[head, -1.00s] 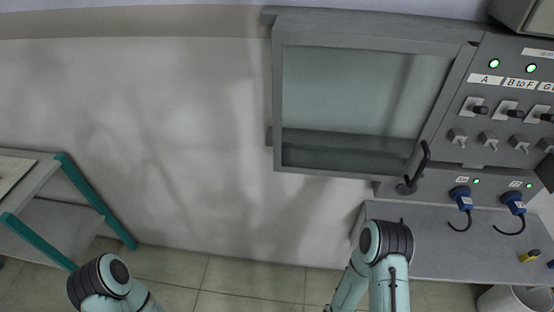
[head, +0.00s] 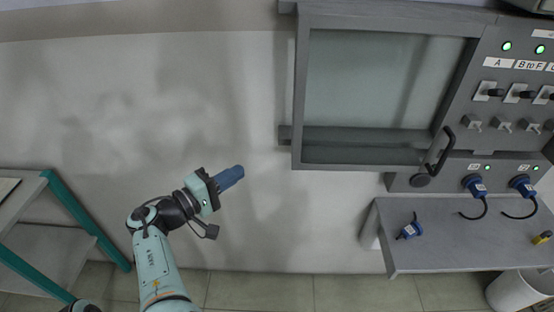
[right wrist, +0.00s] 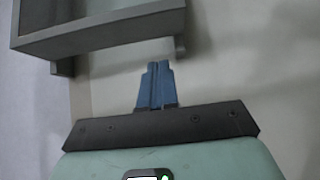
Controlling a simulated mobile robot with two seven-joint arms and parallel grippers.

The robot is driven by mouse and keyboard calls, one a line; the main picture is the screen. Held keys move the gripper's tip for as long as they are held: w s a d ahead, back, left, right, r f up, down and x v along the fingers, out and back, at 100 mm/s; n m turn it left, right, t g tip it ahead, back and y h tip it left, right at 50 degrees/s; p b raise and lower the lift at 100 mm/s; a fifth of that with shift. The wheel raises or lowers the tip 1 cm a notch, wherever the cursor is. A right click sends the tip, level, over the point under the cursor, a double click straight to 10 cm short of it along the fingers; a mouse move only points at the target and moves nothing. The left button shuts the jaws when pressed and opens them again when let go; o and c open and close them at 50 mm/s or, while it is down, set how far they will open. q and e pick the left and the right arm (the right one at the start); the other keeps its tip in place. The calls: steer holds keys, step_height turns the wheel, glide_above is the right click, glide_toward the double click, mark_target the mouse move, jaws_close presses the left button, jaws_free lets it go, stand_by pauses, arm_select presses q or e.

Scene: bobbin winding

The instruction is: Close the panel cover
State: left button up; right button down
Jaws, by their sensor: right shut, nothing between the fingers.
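The panel cover is a grey frame with a clear pane (head: 385,80). It sits left of the control panel's switches and does not cover them. Its black handle (head: 441,150) is at its lower right corner. My right gripper (head: 230,178) points right, left of and lower in the picture than the cover, apart from it. Its blue fingers are shut and empty. The right wrist view shows the closed fingers (right wrist: 157,88) below a grey framed edge, probably the cover (right wrist: 100,35), with a gap between. My left gripper is out of view.
The control panel (head: 500,110) has switches, green lights and plugged blue connectors (head: 475,186). A teal-framed rack (head: 75,215) stands at left. A white bin (head: 520,292) is at lower right. Bare wall lies between.

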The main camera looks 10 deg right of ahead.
steer(key=s+d+x, duration=0.1)
steer(key=s+x, duration=0.1)
steer(key=x, duration=1)
steer(key=shift+d+r, duration=0.25)
steer(key=shift+r, duration=0.25)
steer(key=shift+s, duration=0.15)
